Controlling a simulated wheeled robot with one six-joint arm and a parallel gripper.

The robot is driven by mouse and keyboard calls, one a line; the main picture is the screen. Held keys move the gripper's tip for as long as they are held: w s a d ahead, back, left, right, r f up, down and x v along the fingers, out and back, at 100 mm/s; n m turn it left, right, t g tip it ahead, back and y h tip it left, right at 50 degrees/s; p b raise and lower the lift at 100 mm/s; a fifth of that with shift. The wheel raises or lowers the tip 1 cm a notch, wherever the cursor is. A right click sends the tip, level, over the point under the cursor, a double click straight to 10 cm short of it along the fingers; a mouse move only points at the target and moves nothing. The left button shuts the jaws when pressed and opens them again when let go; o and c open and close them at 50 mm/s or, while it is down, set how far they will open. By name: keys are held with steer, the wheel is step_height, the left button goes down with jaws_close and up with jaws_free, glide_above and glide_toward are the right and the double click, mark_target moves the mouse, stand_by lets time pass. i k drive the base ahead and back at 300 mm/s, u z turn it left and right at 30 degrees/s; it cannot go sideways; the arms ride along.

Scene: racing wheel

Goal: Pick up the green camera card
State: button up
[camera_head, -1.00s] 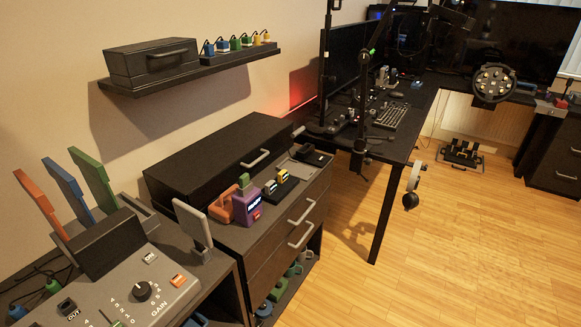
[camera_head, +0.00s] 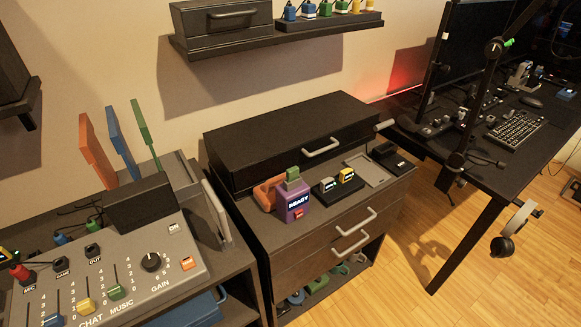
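A small green block, which looks like the green camera card (camera_head: 292,175), stands upright in the top of a purple device (camera_head: 292,202) marked "READY". The device sits on a dark drawer cabinet (camera_head: 330,212), in front of a black case (camera_head: 290,135) with a grey handle. An orange object (camera_head: 267,192) is just left of and partly behind the device. My gripper is not in view.
A mixer panel (camera_head: 130,262) with knobs and sliders is at lower left, with tall orange, blue and green panels behind it. A wall shelf (camera_head: 335,24) with several coloured blocks hangs above. A desk (camera_head: 500,165) stands at right. Wooden floor (camera_head: 400,262) is clear between.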

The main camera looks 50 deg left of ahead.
mark_target(292, 173)
steer(key=u, duration=0.75)
steer(key=i, duration=0.9)
steer(key=u, duration=0.95)
